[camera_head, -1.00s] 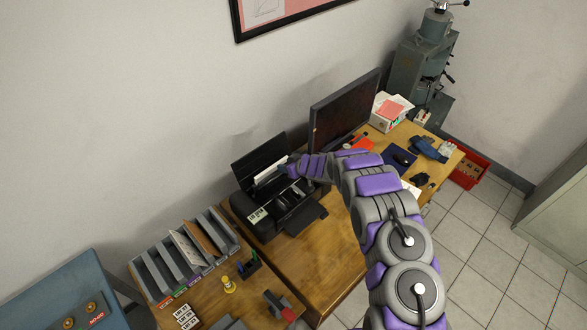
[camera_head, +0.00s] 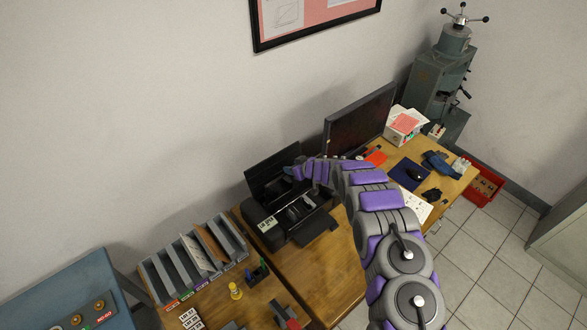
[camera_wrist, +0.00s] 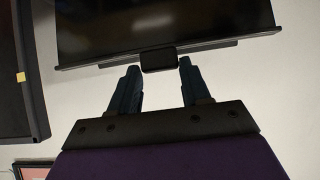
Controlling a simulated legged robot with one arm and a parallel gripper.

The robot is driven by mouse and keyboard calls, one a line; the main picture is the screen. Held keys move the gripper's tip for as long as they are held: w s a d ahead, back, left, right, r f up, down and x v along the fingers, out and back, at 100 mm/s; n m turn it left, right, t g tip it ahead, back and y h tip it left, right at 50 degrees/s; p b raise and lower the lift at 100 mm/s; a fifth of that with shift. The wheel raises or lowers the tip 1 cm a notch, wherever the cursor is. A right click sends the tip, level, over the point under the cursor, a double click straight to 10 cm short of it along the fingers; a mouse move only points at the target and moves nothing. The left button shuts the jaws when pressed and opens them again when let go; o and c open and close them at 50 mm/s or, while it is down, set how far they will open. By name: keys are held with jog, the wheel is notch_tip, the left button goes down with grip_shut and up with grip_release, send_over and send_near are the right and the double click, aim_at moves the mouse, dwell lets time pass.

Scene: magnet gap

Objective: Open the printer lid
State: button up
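The black printer (camera_head: 268,226) sits on the wooden desk, left of the monitor. Its dark lid panel (camera_head: 268,168) stands raised at the back, leaning toward the wall. My gripper (camera_head: 288,172) is in front of this panel, at its right part; its fingers are too small to read there. In the wrist view, my gripper (camera_wrist: 158,70) has its two dark teal fingers apart. A small black tab (camera_wrist: 159,59) on the edge of the dark panel (camera_wrist: 165,25) lies between the fingertips. I cannot tell whether the fingers touch it.
The monitor (camera_head: 360,118) stands close to the right of the printer; a dark panel with a yellow note (camera_wrist: 22,95) shows left in the wrist view. File trays (camera_head: 168,277) stand at the left. My arm crosses above the desk (camera_head: 330,268). A framed poster (camera_head: 290,38) hangs above.

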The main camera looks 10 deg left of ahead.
jog(key=o, duration=0.4)
jog(key=shift+f, duration=0.1)
jog(key=shift+c, duration=0.2)
jog(key=shift+s, duration=0.1)
jog(key=b+v, duration=0.2)
jog(key=v, duration=1.5)
jog(key=shift+b, duration=0.4)
